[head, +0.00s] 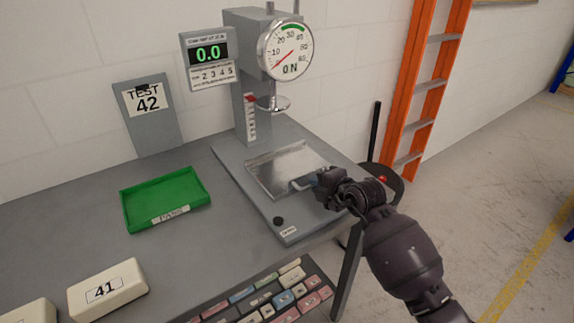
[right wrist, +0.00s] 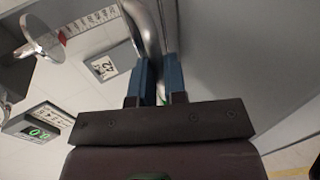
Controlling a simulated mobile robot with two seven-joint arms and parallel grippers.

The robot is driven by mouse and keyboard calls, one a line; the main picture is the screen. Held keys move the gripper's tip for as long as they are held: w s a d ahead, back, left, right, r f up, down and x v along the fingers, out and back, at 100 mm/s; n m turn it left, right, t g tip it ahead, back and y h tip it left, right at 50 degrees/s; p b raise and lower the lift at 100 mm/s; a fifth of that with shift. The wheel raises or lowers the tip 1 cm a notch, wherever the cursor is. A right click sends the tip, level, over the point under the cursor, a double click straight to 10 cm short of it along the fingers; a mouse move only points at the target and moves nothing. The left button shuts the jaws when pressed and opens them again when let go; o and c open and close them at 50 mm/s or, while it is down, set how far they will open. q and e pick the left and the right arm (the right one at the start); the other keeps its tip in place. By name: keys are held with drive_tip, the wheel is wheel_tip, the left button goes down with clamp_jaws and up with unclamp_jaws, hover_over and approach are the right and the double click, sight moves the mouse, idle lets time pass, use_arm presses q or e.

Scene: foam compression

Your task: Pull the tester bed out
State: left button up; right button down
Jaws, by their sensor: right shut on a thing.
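The tester stands on the grey table, with a round dial (head: 285,50) at the top, a press disc (head: 272,103) below it and a grey base. The tester bed (head: 282,168) is a shiny metal plate lying on the base, in front of and below the disc. A handle (head: 300,184) is at its near right edge. My right gripper (head: 318,186) is at this handle. In the right wrist view, its two blue fingers (right wrist: 159,82) are shut around the metal handle bar (right wrist: 150,38). The disc also shows there at upper left (right wrist: 42,37). My left gripper is out of view.
A green tray (head: 165,198) and a white block marked 41 (head: 107,289) lie on the table at left. A "TEST 42" sign (head: 147,112) and a 0.0 display (head: 209,55) stand behind. Several coloured blocks sit in a lower rack (head: 268,300). An orange ladder (head: 425,90) leans at right.

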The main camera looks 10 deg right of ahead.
drive_tip(key=shift+s+d+p, duration=0.35)
drive_tip(key=shift+s+p, duration=0.2)
drive_tip(key=shift+s, duration=0.35)
drive_tip(key=shift+s+d+p, duration=0.3)
drive_tip(key=shift+s+p, duration=0.2)
drive_tip(key=shift+s, duration=0.4)
drive_tip(key=shift+s+d+p, duration=0.25)
drive_tip(key=shift+s+p, duration=0.2)
drive_tip(key=shift+s, duration=0.3)
drive_tip(key=shift+s+d+p, duration=0.3)
drive_tip(key=shift+s+p, duration=0.15)
drive_tip(key=shift+s, duration=0.25)
drive_tip(key=shift+s+d+p, duration=0.25)
drive_tip(key=shift+s+p, duration=0.2)
drive_tip(key=shift+s, duration=0.3)
drive_tip(key=c, duration=1.6)
unclamp_jaws()
drive_tip(key=shift+s+d, duration=0.1)
drive_tip(key=shift+s, duration=0.15)
drive_tip(key=o, duration=0.6)
drive_tip(key=shift+w, duration=0.1)
drive_tip(key=shift+r+p+v, duration=0.2)
drive_tip(key=shift+p+v, duration=1.35)
drive_tip(key=shift+v, duration=1.4)
